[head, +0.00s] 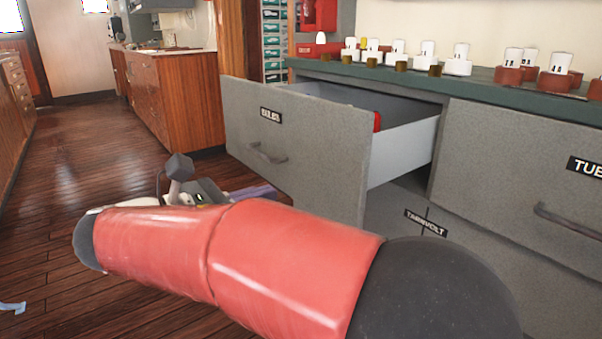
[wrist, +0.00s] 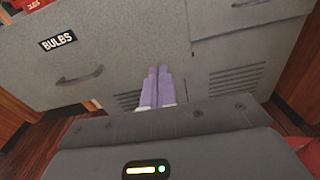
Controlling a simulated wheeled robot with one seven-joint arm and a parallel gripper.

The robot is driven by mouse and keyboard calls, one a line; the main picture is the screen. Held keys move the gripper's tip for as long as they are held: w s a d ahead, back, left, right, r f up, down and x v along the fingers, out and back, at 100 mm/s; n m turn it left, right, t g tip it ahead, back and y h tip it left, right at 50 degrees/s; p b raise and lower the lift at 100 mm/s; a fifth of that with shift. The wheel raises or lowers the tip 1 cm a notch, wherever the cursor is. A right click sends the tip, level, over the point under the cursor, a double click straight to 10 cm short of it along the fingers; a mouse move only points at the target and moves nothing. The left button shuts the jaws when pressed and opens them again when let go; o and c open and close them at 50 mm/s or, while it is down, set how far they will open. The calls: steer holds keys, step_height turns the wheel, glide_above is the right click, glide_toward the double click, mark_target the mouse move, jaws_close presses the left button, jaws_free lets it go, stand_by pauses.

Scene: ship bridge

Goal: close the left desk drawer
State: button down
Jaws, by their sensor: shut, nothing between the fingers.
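The left desk drawer (head: 315,140) is grey, labelled BULBS, and stands pulled well out from the desk. Its handle (head: 268,154) is on the front panel. In the wrist view the drawer front (wrist: 110,58) fills the upper left, with the handle (wrist: 80,76) left of my fingers. My gripper (wrist: 158,70) has purple fingers, shut together and empty, near the lower right part of the drawer front. I cannot tell whether they touch it. In the head view my gripper (head: 255,192) shows low in front of the drawer, partly hidden behind my red arm.
A red object (head: 377,122) shows inside the drawer. The desk's green top (head: 465,91) carries several white, red and brass fittings. A closed drawer (head: 530,180) is to the right. Wooden cabinets (head: 180,98) stand behind. The wooden floor (head: 60,180) at left is mostly clear.

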steer(key=a, duration=0.2)
steer(key=b, duration=0.3)
glide_toward(330, 165)
steer(key=shift+t, duration=0.3)
steer(key=x, duration=0.6)
steer(key=shift+w+d+f, duration=0.15)
steer(key=shift+d+f, duration=0.1)
steer(key=shift+d, duration=0.1)
steer(key=shift+d, duration=0.1)
steer(key=p+x, duration=0.2)
steer(key=x, duration=0.6)
steer(key=p+x, duration=0.3)
steer(key=x, duration=0.5)
steer(key=p+x, duration=0.2)
steer(key=x, duration=0.6)
steer(key=shift+d+r, duration=0.1)
steer(key=shift+r, duration=0.25)
steer(key=shift+w+d, duration=0.15)
steer(key=shift+d, duration=0.05)
steer(key=shift+r, duration=0.15)
